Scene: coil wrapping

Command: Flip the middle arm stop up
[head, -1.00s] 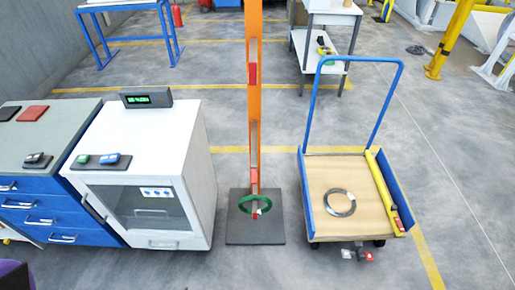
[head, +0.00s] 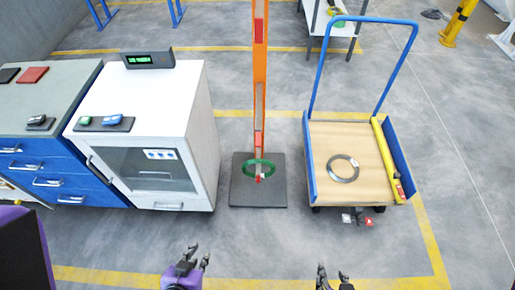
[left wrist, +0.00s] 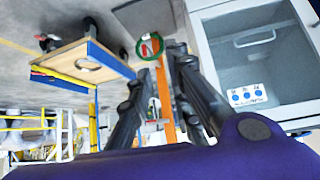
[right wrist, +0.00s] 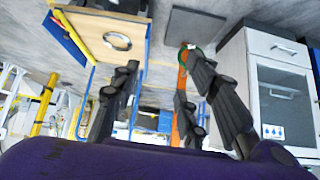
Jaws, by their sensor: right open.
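The orange post (head: 260,75) stands on a dark base plate (head: 238,192). An upper red piece (head: 260,31) and a lower red piece (head: 258,140) show on its face. I cannot tell which is the middle arm stop, or whether it is up or down. A green coil (head: 248,173) is around the post's foot. My left gripper (head: 198,253) is open and empty, low in the head view and well short of the post. My right gripper (head: 332,274) is also open and empty, to the right and short of the post. Both wrist views show spread fingers.
A white cabinet (head: 150,88) stands left of the post, with blue drawers (head: 45,180) beyond it. A blue-handled cart (head: 330,135) stands to the right, carrying a grey coil (head: 343,168) and a yellow bar (head: 387,160). The floor before the post is clear.

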